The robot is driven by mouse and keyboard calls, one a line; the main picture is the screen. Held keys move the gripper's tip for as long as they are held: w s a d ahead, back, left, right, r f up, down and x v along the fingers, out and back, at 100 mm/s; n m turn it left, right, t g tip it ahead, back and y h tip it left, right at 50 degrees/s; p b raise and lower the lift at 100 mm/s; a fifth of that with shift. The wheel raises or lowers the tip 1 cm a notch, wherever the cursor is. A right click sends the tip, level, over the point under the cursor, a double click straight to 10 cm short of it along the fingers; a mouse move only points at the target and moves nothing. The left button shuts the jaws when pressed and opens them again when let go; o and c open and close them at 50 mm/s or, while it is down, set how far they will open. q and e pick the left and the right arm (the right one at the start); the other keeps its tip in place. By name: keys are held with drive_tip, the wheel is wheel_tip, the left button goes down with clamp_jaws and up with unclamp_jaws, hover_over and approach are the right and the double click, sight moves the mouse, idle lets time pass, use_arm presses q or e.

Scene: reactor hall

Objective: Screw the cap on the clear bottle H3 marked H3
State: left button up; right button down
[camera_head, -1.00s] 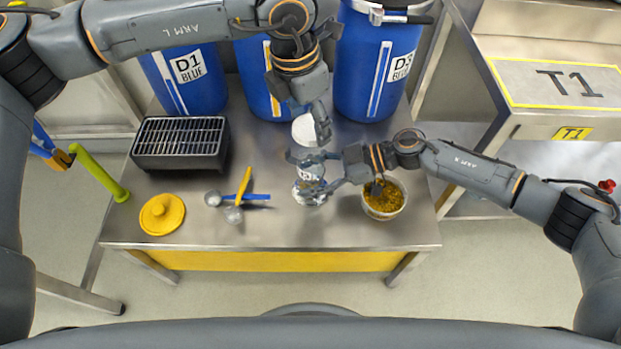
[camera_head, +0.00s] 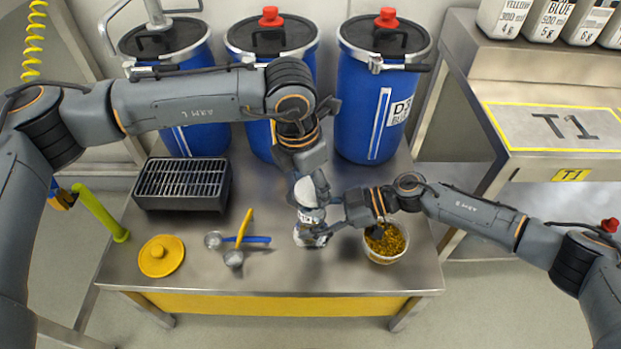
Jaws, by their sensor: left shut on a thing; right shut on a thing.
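The clear bottle H3 (camera_head: 309,238) stands upright on the steel table, with a dark-lettered label on its side. My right gripper (camera_head: 324,220) is shut on the bottle from the right, around its upper part. My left gripper (camera_head: 310,189) comes down from above and is shut on the white cap (camera_head: 305,193). The cap is at the top of the bottle, in line with it. The fingers hide the neck, so I cannot tell whether the threads are engaged.
A tub of amber granules (camera_head: 394,238) stands just right of the bottle, under my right wrist. Blue and yellow scoops (camera_head: 256,239), a round yellow lid (camera_head: 161,263) and a dark box with a grille (camera_head: 182,184) are to the left.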

sight(308, 217)
use_arm(q)
drive_tip(key=shift+f, duration=0.1)
drive_tip(key=shift+f, duration=0.8)
drive_tip(key=shift+f, duration=0.55)
idle(0.4)
